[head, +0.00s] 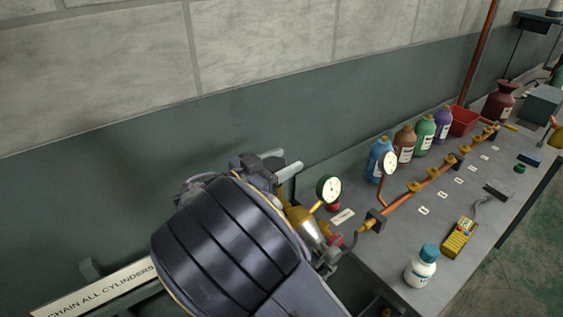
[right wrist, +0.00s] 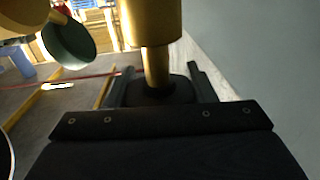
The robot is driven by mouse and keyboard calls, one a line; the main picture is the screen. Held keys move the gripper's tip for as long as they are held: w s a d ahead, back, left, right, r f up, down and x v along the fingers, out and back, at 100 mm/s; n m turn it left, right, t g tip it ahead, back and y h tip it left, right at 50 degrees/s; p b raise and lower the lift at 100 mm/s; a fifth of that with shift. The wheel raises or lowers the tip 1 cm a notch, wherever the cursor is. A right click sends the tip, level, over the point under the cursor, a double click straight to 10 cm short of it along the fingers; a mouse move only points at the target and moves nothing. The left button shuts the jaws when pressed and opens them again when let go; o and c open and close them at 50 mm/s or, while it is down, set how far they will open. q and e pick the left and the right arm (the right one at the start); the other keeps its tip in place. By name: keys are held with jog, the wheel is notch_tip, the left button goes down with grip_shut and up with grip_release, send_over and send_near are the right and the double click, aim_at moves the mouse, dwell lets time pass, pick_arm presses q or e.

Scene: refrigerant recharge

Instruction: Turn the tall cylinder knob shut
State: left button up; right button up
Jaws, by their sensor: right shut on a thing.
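My right gripper (head: 281,166) is at the brass valve fittings at the near left end of the bench, and my arm hides much of that spot in the head view. In the right wrist view my right gripper (right wrist: 161,82) has a finger on each side of a dark round knob (right wrist: 165,90), shut on it. A brass stem (right wrist: 156,66) rises from the knob into a wider brass body (right wrist: 152,22). The cylinder below is hidden. The knob's turn angle cannot be told. My left gripper is not in view.
Beside my arm stand a round gauge (head: 328,188) and brass-and-silver fittings (head: 306,225). The bench (head: 395,250) carries a copper manifold (head: 400,202), several coloured bottles, a white bottle (head: 421,268) and a yellow meter (head: 458,239). The wall (head: 120,190) is close behind my gripper.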

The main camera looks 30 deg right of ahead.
jog(key=shift+s+f+m+g+b, duration=0.1)
jog(key=shift+f+m+g+b, duration=0.1)
jog(key=shift+m+g+b, duration=0.7)
jog(key=m+g, duration=0.1)
jog(key=g, duration=0.1)
jog(key=g+b, duration=0.1)
jog(key=g, duration=0.1)
jog(key=shift+s+m, duration=0.2)
jog(key=shift+m, duration=0.2)
jog(key=m+g+b, duration=0.1)
jog(key=m+g, duration=0.1)
jog(key=g, duration=0.1)
jog(key=shift+s+y, duration=0.15)
jog(key=shift+y, duration=0.25)
jog(key=shift+s+a+r+m+g+y, duration=0.1)
jog(key=shift+s+m+g+y, duration=0.1)
jog(key=shift+m+g+y, duration=0.65)
jog(key=shift+m+g, duration=0.25)
jog(key=shift+g, duration=0.6)
jog(key=o, duration=1)
jog(key=shift+r, duration=0.2)
